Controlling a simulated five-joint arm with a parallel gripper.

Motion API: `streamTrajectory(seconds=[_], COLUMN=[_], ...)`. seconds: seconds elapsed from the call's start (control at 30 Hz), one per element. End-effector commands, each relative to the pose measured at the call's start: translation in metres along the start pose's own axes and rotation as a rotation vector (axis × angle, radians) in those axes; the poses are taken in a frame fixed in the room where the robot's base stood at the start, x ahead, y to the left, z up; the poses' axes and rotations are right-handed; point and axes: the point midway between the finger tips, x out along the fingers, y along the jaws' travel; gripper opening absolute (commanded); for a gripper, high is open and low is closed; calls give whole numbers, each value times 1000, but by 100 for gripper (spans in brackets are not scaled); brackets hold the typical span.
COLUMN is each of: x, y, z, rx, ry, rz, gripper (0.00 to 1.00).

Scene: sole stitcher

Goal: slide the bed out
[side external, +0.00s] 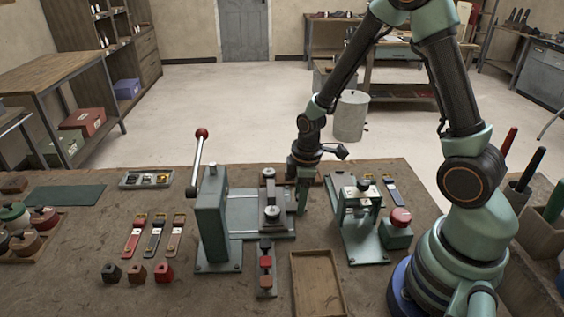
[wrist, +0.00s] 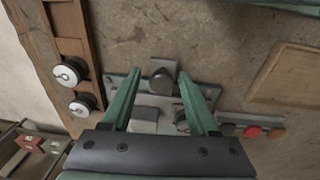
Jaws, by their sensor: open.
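The stitcher's grey-green bed (side external: 243,222) lies flat at the middle of the bench, beside a green upright (side external: 212,220) with a red-balled lever (side external: 201,134). A dark bar with round knobs (side external: 271,212) lies across the bed. My gripper (side external: 303,210) points down at the bed's right end, fingers low. In the wrist view the bed (wrist: 148,114) lies below my gripper (wrist: 160,78). The green fingers are apart, with a dark round knob (wrist: 162,80) showing between them. I cannot tell whether the fingers touch it or reach its height.
A green press (side external: 352,215) and a red button box (side external: 398,230) stand right of the bed. A wooden tray (side external: 318,283) and a strip of coloured pieces (side external: 265,268) lie in front. White-topped spools (wrist: 70,72) stand on a wooden rack in the wrist view.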

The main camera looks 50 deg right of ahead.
Motion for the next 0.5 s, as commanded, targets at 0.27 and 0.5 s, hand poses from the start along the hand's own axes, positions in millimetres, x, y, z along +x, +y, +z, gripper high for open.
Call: streamTrajectory(seconds=[0.27,0.5], x=[-19,-36], y=[1,2], z=[-1,-2], rx=[-1,-2], ry=[0,0], rz=[0,-1], gripper=[60,60])
